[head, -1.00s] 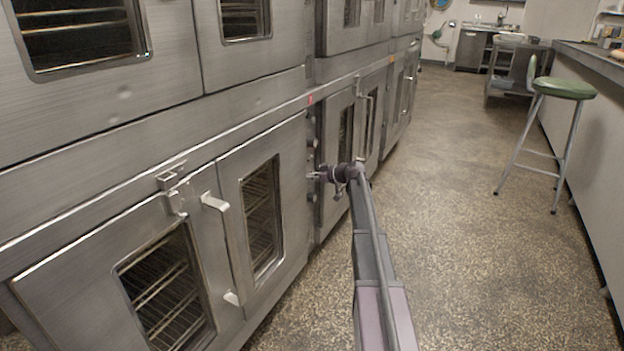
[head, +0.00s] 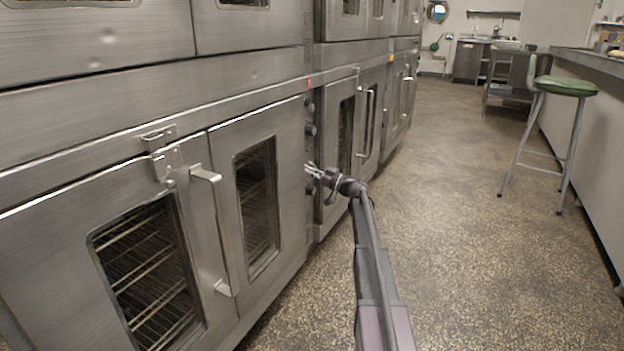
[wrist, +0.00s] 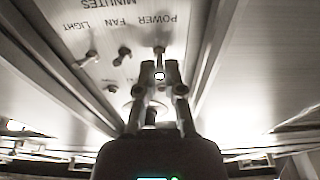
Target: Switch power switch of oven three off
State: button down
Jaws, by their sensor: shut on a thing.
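A narrow oven control panel (head: 309,118) with dark knobs runs down beside the right oven door. In the wrist view the panel (wrist: 105,62) appears upside down, with the labels LIGHT, FAN and POWER and a small switch by each. The power switch (wrist: 159,51) is at the right of the row, right at my fingertips. My gripper (wrist: 159,74) is shut on the power switch; a bright round spot shows between the fingertips. In the head view my gripper (head: 309,169) reaches the panel's lower part. Which way the switch is set cannot be told.
The lower oven doors (head: 128,255) are shut, with a protruding handle (head: 205,174) and latch (head: 158,138) left of my gripper. Another oven door handle (head: 370,120) stands beyond it. A green stool (head: 566,86) stands at right by a counter. The floor between is clear.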

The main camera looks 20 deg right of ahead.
jog(key=shift+w+f+t+b, duration=0.1)
jog(key=shift+w+t+b, duration=0.2)
jog(key=shift+b, duration=0.1)
jog(key=c, duration=0.8)
grip_release()
jog(key=shift+s, duration=0.1)
jog(key=shift+o, duration=0.2)
jog(key=shift+s, duration=0.1)
jog(key=shift+s, duration=0.1)
